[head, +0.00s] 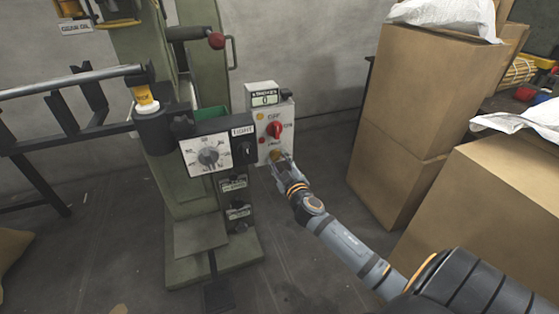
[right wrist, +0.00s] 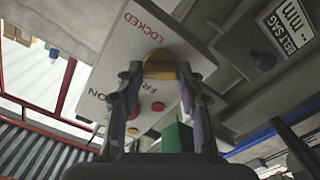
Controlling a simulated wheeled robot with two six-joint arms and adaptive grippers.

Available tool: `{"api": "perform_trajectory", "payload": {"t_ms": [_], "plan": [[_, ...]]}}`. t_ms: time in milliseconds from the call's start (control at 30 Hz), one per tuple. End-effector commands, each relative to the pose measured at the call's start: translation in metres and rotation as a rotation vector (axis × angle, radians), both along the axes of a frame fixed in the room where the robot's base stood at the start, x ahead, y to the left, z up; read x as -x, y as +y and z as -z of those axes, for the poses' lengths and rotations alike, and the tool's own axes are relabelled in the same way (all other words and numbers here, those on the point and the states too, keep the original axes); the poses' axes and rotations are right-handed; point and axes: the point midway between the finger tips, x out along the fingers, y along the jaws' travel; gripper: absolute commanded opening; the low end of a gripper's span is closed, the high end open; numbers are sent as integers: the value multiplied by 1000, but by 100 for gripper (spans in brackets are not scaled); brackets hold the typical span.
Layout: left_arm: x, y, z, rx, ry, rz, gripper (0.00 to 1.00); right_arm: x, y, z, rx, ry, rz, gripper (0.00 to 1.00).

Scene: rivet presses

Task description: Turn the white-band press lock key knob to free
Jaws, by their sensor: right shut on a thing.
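The lock key knob (right wrist: 160,64) is yellow-brown and sits on a white panel (right wrist: 118,70) with the words LOCKED and FREE beside it in the right wrist view. My right gripper (right wrist: 160,76) is shut on the knob, with one finger on either side. In the head view my right gripper (head: 281,160) reaches the lower part of the white control box (head: 262,132) on the green press (head: 207,100). The knob is mostly hidden there, and which label it points to cannot be told. My left gripper is not in view.
Cardboard boxes (head: 405,110) stand at the right. Grey floor between press and boxes is clear.

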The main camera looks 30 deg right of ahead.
Motion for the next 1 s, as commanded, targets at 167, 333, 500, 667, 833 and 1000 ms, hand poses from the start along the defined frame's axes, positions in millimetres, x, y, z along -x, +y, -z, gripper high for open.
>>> {"api": "perform_trajectory", "payload": {"t_ms": [167, 333, 500, 667, 833, 1000], "plan": [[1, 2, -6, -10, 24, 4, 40, 0, 0, -1, 162, 41, 0, 6], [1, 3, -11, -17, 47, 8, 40, 0, 0, -1, 318, 78, 0, 6], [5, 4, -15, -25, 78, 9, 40, 0, 0, -1, 475, 116, 0, 6], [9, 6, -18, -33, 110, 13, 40, 0, 0, -1, 613, 149, -1, 6], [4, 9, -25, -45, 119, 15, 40, 0, 0, 0, 741, 180, -1, 6], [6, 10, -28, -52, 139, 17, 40, 0, 0, 0, 840, 204, -1, 6]]}}
